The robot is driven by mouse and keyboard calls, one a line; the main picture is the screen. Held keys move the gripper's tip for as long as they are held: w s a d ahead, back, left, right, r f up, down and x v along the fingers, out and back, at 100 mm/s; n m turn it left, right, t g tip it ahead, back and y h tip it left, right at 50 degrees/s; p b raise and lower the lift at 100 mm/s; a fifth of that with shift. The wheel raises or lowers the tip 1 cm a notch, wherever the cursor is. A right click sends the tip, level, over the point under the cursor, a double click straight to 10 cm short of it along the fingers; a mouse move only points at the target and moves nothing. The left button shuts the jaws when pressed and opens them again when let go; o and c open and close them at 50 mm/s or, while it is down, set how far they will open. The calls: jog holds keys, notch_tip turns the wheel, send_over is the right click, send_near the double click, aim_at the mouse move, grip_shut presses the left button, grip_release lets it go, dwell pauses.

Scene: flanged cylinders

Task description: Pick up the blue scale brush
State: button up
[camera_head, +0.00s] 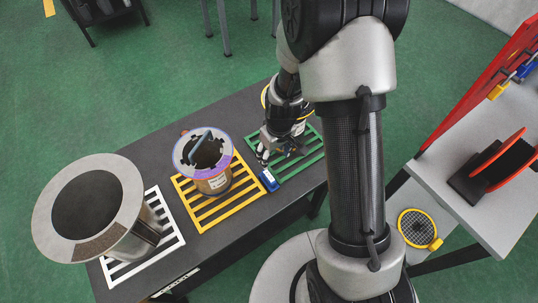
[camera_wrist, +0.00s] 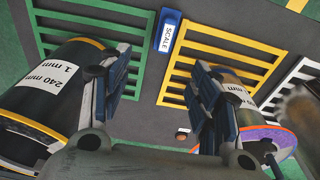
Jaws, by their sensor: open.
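The blue scale brush (camera_head: 269,180) lies on the dark table between the yellow and green slatted racks. In the wrist view it shows as a blue block (camera_wrist: 167,32) with a white SCALE label, near the top centre; no bristles can be made out. My gripper (camera_head: 272,150) is over the green rack, just behind the brush in the head view. In the wrist view its two dark blue-grey fingers (camera_wrist: 160,72) are spread apart with nothing between them. The brush lies beyond the fingertips, roughly in line with the gap, and appears apart from them.
A purple-flanged cylinder (camera_head: 202,157) stands on the yellow rack (camera_head: 200,220). A large grey flanged cylinder (camera_head: 130,225) stands on the white rack (camera_head: 172,238). A yellow-rimmed cylinder labelled 240 mm (camera_wrist: 45,88) is close beside the left finger. Bare table surrounds the brush narrowly.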

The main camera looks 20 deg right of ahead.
aim_at(269, 176)
jog(key=f+b, duration=0.1)
jog(key=f, duration=0.3)
jog(key=f+b, duration=0.2)
jog(key=f, duration=0.2)
jog(key=f+b, duration=0.1)
jog(key=f, duration=0.3)
jog(key=shift+w+a, duration=0.35)
jog(key=shift+a, duration=0.05)
jog(key=f+b, duration=0.2)
jog(key=f, duration=0.1)
jog(key=f+b, duration=0.1)
jog(key=f, duration=0.1)
jog(key=shift+a+b, duration=0.25)
jog(key=shift+b, duration=0.05)
jog(key=shift+r, duration=0.1)
jog(key=c, duration=1.2)
